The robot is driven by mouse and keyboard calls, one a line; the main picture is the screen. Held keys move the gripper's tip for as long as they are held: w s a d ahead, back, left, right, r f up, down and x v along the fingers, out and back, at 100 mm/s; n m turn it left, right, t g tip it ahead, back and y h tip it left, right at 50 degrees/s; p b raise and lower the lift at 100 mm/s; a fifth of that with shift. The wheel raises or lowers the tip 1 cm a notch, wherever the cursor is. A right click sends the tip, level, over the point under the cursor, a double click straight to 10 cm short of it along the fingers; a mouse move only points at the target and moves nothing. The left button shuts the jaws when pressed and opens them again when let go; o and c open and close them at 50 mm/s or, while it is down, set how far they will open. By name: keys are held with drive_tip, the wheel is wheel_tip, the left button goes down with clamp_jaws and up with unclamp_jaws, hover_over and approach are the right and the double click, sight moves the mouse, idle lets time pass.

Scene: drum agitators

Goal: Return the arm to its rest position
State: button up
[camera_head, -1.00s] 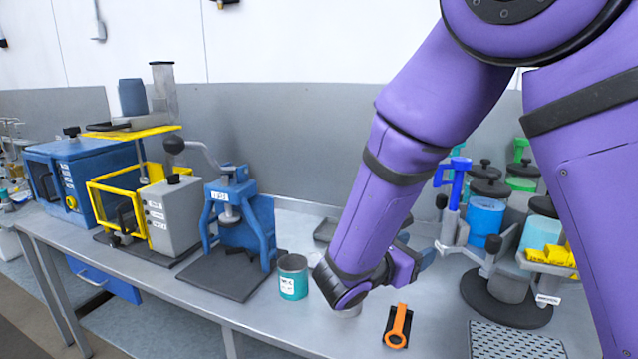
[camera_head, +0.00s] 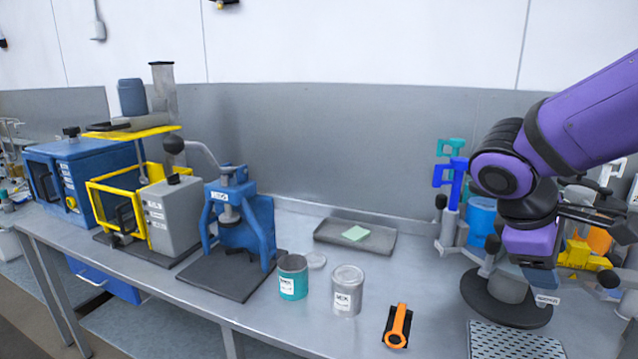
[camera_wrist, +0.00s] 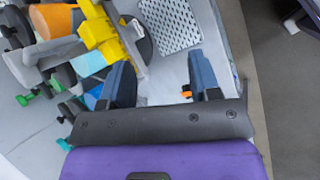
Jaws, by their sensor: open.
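My purple arm (camera_head: 590,105) reaches in from the right edge in the head view, bent at a dark joint above the agitator stand. My gripper (camera_wrist: 160,82) shows in the wrist view with its two blue-grey fingers apart and nothing between them. In the head view its fingertips are hard to make out among the drums. The arm hides part of the agitator stand (camera_head: 505,300) and its drums.
A teal can (camera_head: 293,277), a grey can (camera_head: 347,291) and an orange-handled tool (camera_head: 398,326) stand on the bench. A blue press (camera_head: 240,225) is at left. A tray (camera_head: 375,243) lies behind. A perforated plate (camera_head: 515,342) is at front right; it also shows in the wrist view (camera_wrist: 170,25).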

drive_tip(key=s+a+r+m+t+y, duration=0.1)
drive_tip(key=s+r+m+t+y, duration=0.3)
drive_tip(key=s+r+m+y, duration=0.2)
drive_tip(key=shift+s+a+m+t+y, duration=0.3)
drive_tip(key=shift+s+a+m+y, duration=0.1)
drive_tip(key=shift+s+m, duration=0.95)
